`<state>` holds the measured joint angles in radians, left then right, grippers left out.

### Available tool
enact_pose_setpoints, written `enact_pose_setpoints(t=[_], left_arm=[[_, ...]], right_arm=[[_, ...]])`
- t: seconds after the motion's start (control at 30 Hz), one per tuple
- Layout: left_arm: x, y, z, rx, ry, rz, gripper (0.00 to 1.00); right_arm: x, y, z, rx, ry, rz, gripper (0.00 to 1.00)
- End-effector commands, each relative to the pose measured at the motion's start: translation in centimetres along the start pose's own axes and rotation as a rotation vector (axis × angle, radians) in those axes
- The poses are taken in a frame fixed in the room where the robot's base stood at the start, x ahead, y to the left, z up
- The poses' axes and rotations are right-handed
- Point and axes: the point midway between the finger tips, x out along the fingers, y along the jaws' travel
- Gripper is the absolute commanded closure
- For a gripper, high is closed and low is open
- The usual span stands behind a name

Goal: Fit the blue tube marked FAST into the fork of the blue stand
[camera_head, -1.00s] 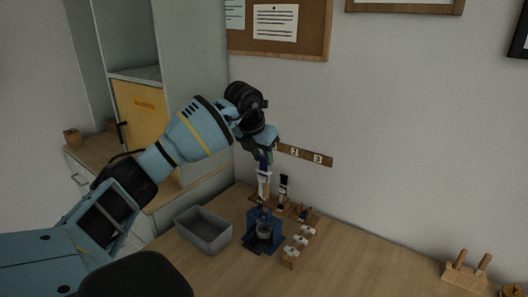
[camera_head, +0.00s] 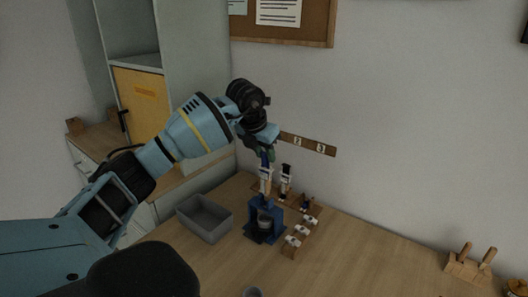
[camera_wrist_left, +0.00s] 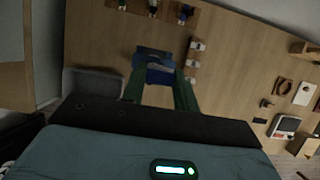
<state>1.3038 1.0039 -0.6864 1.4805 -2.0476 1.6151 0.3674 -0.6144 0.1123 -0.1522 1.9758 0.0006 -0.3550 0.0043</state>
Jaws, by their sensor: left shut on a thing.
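My left gripper (camera_head: 268,154) is above the blue stand in the head view. A narrow blue piece (camera_head: 265,159) shows at its fingertips, which I take to be the blue tube; its FAST mark is not readable. The gripper is shut on it. A white-and-dark upright shape (camera_head: 265,180) lies in line just below; I cannot tell whether it is part of the tube or stands behind. The blue stand (camera_head: 251,236) is on the table, with a grey round part in it. The wrist view shows the stand (camera_wrist_left: 158,76) between the fingers (camera_wrist_left: 158,90). My right gripper is not in view.
A grey bin (camera_head: 205,224) stands left of the stand. A wooden rack with white pieces (camera_head: 292,241) is close on its right. A black-topped tube (camera_head: 286,181) and a small dark-blue item (camera_head: 306,203) stand behind. The table's right middle is clear.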

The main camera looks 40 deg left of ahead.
Motion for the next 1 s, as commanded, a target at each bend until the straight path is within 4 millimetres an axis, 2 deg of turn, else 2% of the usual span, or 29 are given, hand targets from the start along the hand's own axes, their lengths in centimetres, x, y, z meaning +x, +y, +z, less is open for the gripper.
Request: enact_pose_setpoints(t=[1.0], left_arm=[[0.58,0.04,-0.18,0.0,0.0,0.0,0.93]], right_arm=[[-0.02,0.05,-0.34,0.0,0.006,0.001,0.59]])
